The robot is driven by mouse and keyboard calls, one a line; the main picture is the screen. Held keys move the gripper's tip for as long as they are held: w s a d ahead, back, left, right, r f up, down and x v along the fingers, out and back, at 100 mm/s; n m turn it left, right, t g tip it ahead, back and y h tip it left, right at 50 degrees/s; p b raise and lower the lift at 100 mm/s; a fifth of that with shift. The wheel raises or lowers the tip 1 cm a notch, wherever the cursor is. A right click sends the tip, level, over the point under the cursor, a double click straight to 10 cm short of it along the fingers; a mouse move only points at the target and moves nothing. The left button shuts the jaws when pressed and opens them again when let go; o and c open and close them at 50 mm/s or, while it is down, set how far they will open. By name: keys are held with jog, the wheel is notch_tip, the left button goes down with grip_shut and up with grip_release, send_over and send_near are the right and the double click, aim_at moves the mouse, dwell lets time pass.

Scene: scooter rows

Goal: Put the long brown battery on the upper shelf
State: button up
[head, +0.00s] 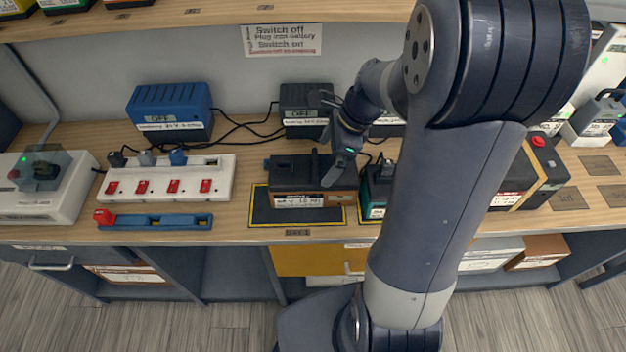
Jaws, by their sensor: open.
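A brown battery with a dark top and a white label (312,200) sits in a yellow-edged bay on the worktop, at the middle of the head view. It is the brown battery nearest my gripper; its full length is partly hidden by the gripper. My gripper (329,145) is open, just above and beside the right end of this battery. I cannot tell whether a finger touches it. The upper shelf (200,17) runs along the top of the view, with several batteries at its left end and a bare stretch right of them.
A blue charger (171,110), a black charger (305,108) and a white switch strip (170,180) stand left of and behind the bay. A green battery (376,188) sits close on the right. A red-buttoned battery (540,170) stands farther right. My arm hides the middle right.

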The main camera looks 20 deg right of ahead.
aim_at(313, 176)
jog(key=x, duration=0.7)
jog(key=shift+w+a, duration=0.15)
jog(key=shift+a, duration=0.2)
jog(key=shift+c, duration=0.3)
jog(key=shift+r, duration=0.1)
jog(key=c, duration=1.7)
jog(key=shift+w, duration=0.1)
